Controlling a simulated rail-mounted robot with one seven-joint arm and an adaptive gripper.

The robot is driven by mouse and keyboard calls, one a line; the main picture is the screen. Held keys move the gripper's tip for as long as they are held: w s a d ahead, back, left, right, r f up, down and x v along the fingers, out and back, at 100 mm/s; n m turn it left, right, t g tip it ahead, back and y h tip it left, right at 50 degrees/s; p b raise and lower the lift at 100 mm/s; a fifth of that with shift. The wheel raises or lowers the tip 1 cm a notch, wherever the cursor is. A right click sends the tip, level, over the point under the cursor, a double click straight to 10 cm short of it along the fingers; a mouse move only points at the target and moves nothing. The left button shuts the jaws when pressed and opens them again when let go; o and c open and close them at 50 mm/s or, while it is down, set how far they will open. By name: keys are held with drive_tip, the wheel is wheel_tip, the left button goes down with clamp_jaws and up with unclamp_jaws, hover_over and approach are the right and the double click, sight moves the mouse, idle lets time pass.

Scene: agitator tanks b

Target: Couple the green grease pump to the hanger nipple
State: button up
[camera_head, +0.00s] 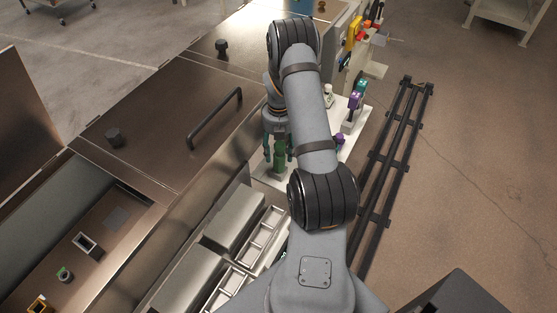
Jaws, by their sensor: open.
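The green grease pump (279,160) stands upright on a white shelf beside the steel tank housing, near the middle of the view. My gripper (279,150) points down at the pump, with its fingers apart on either side of the pump's upper part. Whether the fingers touch the pump cannot be told. My arm hides part of the shelf to the right of the pump. I cannot make out the hanger nipple in this view.
Purple-topped items (355,100) and a small white bottle (328,95) stand further along the shelf. A black bar handle (215,118) and black knobs (113,137) rise from the steel lids. Dark rails (395,150) run along the open floor at right.

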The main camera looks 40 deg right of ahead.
drive_tip(key=shift+s+a+r, duration=0.15)
drive_tip(key=shift+s, duration=0.15)
drive_tip(key=shift+s+a, duration=0.15)
drive_tip(key=shift+s, duration=0.1)
drive_tip(key=f, duration=0.1)
drive_tip(key=f+p, duration=0.1)
drive_tip(key=f, duration=0.2)
drive_tip(key=shift+w+d+f, duration=0.15)
drive_tip(key=shift+w+d, duration=0.05)
drive_tip(key=shift+w, duration=0.2)
drive_tip(key=shift+s+a+f, duration=0.1)
drive_tip(key=shift+s+f, duration=0.05)
drive_tip(key=shift+f, duration=0.1)
drive_tip(key=shift+c, duration=0.2)
clamp_jaws()
